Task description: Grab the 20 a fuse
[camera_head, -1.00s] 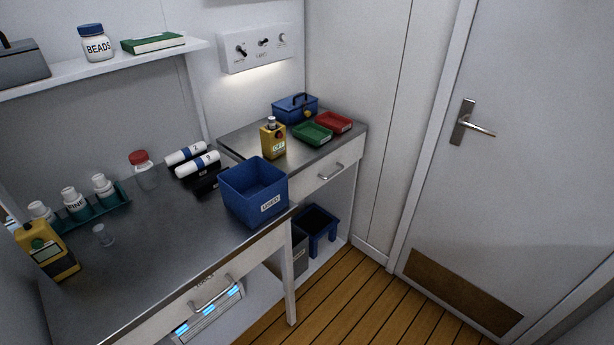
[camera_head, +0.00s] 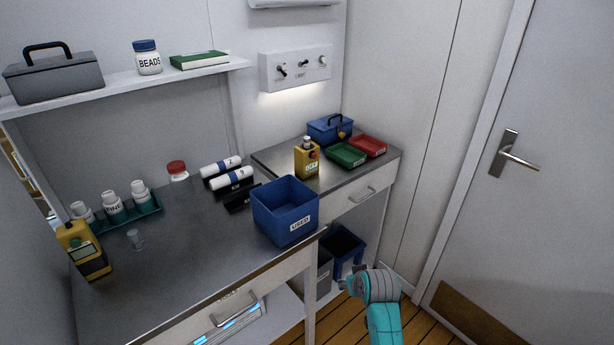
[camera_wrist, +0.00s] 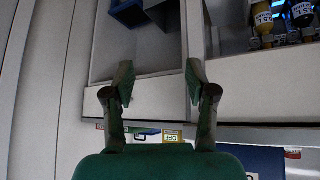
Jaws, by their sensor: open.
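I cannot make out a 20 A fuse in either view. My gripper (camera_wrist: 158,82) is open and empty in the wrist view, its two fingers well apart in front of the bench's pale front panel. In the head view part of my turquoise arm shows at the lower right, in front of the bench, and the fingertips cannot be made out there. Drawers are closed, so their contents are hidden.
A blue bin labelled USED (camera_head: 285,211) stands on the bench near yellow devices, rolls and bottles. A door (camera_head: 550,120) is at right.

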